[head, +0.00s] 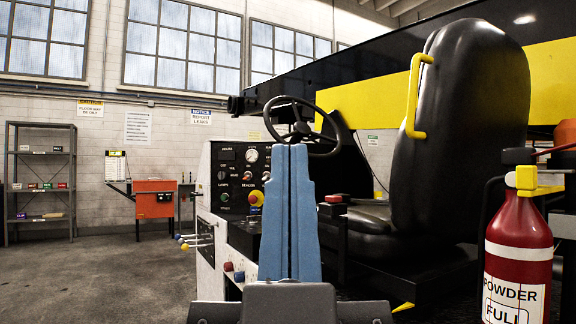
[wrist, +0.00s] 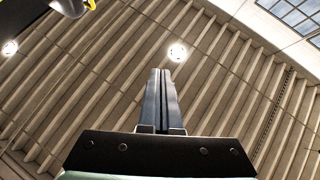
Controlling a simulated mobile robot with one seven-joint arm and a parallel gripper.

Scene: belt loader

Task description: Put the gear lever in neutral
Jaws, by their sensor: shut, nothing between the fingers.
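My gripper (head: 290,150) stands upright in the middle of the head view, its two blue fingers pressed together and pointing up, empty. In the wrist view my gripper (wrist: 160,72) points toward the ceiling, clear of everything. No lever is marked clearly as the gear lever. A red-topped black part (head: 333,199) stands right of the fingers, by the seat; I cannot tell if it is the gear lever. Several small levers with coloured knobs (head: 184,242) stick out from the console's left side. My fingers hide part of the console and the steering column.
A black steering wheel (head: 345,128) is behind my fingertips. A control panel (head: 235,178) with a gauge and buttons is left. The black seat (head: 470,120) with its yellow handle (head: 414,95) and a red fire extinguisher (head: 518,245) are right. Open floor (head: 95,275) lies at left.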

